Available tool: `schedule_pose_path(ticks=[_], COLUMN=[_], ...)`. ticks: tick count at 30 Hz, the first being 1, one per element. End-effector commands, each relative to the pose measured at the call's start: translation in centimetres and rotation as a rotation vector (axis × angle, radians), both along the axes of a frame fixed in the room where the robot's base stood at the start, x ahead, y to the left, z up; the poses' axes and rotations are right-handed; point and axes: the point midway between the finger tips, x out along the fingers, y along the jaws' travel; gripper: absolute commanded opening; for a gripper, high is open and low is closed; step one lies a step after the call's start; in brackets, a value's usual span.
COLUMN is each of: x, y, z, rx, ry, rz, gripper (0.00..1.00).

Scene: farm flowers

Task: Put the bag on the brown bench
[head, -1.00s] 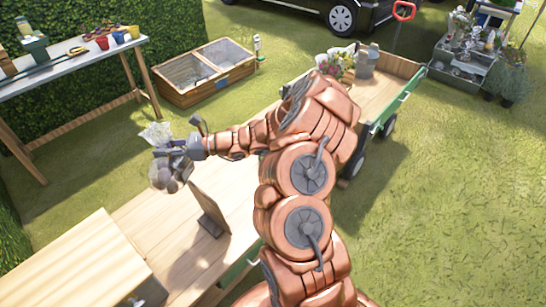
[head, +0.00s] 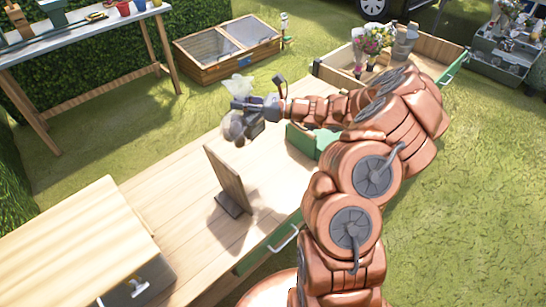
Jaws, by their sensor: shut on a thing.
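My gripper (head: 256,110) is shut on a pale, crumpled, see-through bag (head: 237,86), whose top sticks up above the fingers. A rounded grey shape (head: 235,128) hangs just below the fingers; I cannot tell whether it is part of the bag. The fingertips are partly hidden. The brown bench (head: 170,195) has a light wooden plank top and a green front with drawers. In the picture, my gripper is over the bench's far edge, held above it, with no clear contact.
An upright wooden board (head: 228,180) stands on the bench. A wooden box (head: 85,235) fills its left end. Bare planks lie between them. A pale-topped table (head: 70,40), a cold frame (head: 228,50) and a cart (head: 440,50) with flowers (head: 373,40) stand behind on grass.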

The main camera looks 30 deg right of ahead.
Motion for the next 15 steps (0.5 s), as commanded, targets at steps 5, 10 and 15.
schedule_pose_path(ticks=[5, 10, 15], x=[-0.5, -1.1, -1.9], y=[-2.9, -5.4, -7.8], z=[-3.4, -5.7, -8.0], rx=[-0.002, -0.002, -0.002], ry=[-0.005, -0.004, -0.002], rz=[-0.04, -0.074, -0.108], gripper=[0.0, 0.0, 0.0])
